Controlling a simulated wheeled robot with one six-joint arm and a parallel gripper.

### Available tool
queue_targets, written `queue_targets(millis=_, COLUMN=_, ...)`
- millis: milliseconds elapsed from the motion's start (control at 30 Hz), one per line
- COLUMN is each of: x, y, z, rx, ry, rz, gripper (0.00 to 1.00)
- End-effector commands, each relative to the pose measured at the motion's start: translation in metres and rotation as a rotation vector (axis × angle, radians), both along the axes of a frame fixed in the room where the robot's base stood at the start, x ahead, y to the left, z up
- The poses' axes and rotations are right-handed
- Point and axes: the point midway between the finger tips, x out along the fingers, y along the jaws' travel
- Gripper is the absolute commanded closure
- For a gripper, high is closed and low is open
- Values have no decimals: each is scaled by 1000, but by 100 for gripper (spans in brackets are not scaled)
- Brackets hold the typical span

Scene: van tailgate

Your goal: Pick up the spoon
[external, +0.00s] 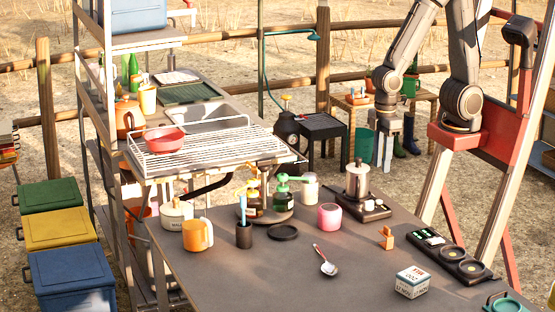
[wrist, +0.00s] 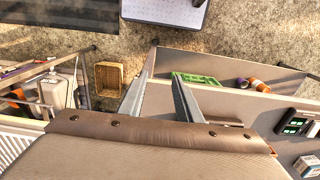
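The spoon (external: 326,264) lies on the grey tailgate table in the external view, its bowl toward the front and its reddish handle pointing up and left. It does not show in the wrist view. My gripper (external: 383,160) hangs fingers-down beyond the far edge of the table, well above and to the right of the spoon. In the wrist view my gripper (wrist: 163,64) has its two fingers apart with nothing between them.
The table surface just around the spoon is clear. A wire rack (external: 215,146) stands at the back left.

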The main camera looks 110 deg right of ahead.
Motion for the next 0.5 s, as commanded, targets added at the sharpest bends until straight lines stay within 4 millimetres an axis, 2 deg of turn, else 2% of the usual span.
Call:
queue_targets(millis=100, x=0, y=0, z=0, rx=0, ry=0, rz=0, gripper=73)
queue_targets(millis=367, x=0, y=0, z=1, rx=0, ry=0, rz=0, gripper=73)
queue_targets(millis=500, x=1, y=0, z=11, rx=0, ry=-4, rz=0, gripper=73)
